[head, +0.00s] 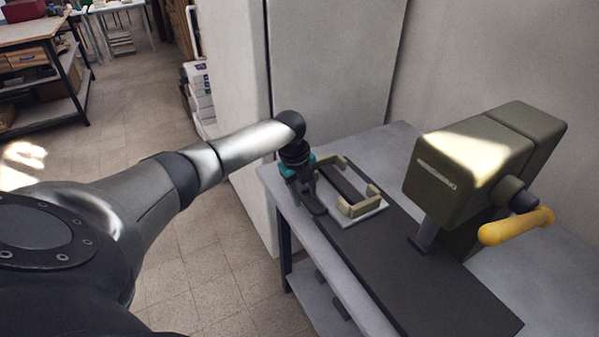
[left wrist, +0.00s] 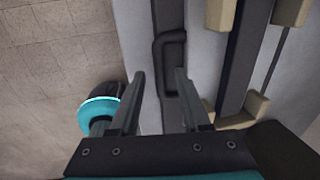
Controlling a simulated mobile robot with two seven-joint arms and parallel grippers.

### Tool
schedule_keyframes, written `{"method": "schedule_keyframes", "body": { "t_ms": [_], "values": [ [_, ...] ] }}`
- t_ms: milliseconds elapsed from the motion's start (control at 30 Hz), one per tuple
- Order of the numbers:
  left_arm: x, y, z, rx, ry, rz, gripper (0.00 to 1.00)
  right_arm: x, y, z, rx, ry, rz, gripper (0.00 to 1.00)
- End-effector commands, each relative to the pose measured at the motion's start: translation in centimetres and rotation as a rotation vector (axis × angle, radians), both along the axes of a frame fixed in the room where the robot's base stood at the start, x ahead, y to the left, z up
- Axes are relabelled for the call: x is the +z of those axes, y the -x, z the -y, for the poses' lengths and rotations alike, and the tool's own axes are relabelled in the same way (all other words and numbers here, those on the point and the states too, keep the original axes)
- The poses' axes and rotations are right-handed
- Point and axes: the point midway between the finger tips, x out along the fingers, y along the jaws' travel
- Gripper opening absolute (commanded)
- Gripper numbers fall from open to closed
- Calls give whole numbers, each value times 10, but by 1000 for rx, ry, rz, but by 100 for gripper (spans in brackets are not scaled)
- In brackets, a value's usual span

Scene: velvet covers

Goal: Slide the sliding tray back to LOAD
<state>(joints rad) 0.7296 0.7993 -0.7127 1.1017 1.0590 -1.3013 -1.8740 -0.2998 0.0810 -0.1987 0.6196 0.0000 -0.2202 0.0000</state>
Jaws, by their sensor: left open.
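The sliding tray (head: 345,222) is a pale plate with beige corner brackets and a dark strip across it. It sits on the dark track on the table, at the end away from the press head. A dark looped handle (left wrist: 161,66) is at the tray's side in the left wrist view. My left gripper (head: 311,204) is over this side of the tray, pointing down. In the left wrist view its open fingers (left wrist: 160,76) have the handle between them in the picture; I cannot tell whether they touch it. No LOAD marking is readable. My right gripper is not in view.
An olive press head (head: 465,165) with a yellow crank handle (head: 516,226) stands over the dark track (head: 430,275). The grey table (head: 395,140) has a cabinet (head: 330,60) behind it. Floor lies open to the left.

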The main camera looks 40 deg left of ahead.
Motion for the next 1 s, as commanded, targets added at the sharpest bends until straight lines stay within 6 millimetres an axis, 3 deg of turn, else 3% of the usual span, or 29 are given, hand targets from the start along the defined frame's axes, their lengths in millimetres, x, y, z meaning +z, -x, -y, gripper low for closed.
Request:
{"method": "schedule_keyframes", "body": {
  "t_ms": [500,700,1000],
  "values": [
    [114,18,-9,0,-3,4,47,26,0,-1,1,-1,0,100],
    [136,23,-10,2,-2,2,47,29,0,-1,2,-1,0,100],
    [140,24,-10,1,-1,2,47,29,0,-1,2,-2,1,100]
  ]
}}
